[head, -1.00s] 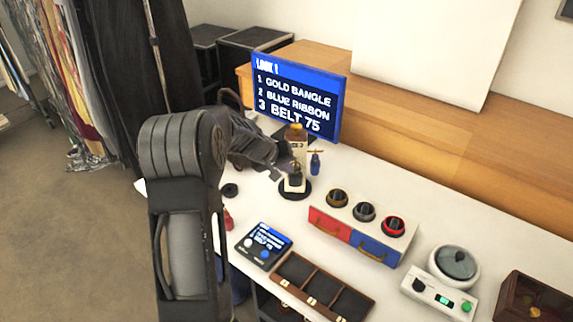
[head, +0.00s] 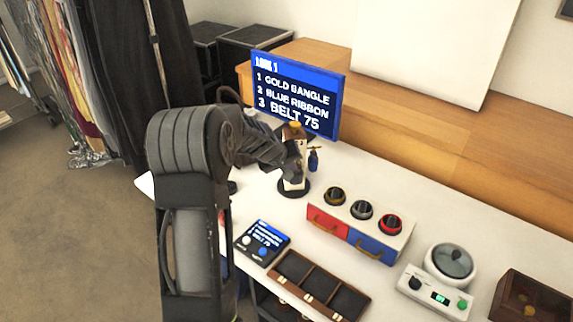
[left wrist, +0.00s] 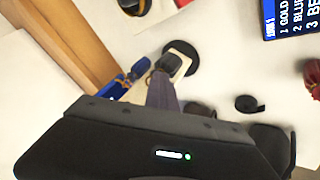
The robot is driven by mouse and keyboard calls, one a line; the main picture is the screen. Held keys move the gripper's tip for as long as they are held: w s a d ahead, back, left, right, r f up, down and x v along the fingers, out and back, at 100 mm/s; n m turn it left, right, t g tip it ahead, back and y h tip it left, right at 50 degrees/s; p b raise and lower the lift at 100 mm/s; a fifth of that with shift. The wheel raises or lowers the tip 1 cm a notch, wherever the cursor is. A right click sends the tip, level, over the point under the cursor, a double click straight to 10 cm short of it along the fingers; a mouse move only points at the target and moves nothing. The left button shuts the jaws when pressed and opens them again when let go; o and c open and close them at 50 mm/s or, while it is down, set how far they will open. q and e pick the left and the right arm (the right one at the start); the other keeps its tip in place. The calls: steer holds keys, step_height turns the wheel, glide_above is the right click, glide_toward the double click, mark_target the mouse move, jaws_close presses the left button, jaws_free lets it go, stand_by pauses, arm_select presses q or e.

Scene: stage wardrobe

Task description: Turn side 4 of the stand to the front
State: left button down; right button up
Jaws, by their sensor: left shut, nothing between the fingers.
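The stand (head: 293,184) is a narrow cream post with a wooden top on a round dark base, on the white table in front of the screen. A blue item (head: 313,160) hangs at its right side. My left gripper (head: 297,167) is shut and empty, close against the post's front and hiding part of it. In the left wrist view the shut fingers (left wrist: 167,66) reach to the cream stand (left wrist: 182,66) above its dark base (left wrist: 184,47); I cannot tell whether they touch. My right gripper is not in view.
The screen (head: 297,97) lists gold bangle, blue ribbon and belt 75. A red and blue drawer box (head: 375,246) with knobs stands right of the stand. A control pad (head: 262,243), a divided tray (head: 318,285) and a scale (head: 440,285) lie nearer the front. Clothes hang at left.

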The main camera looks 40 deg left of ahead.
arm_select(q)
steer(key=w+d, duration=0.5)
steer(key=w, duration=0.2)
stand_by(0.5)
steer(key=shift+w, duration=0.15)
steer(key=shift+f, duration=0.1)
stand_by(0.3)
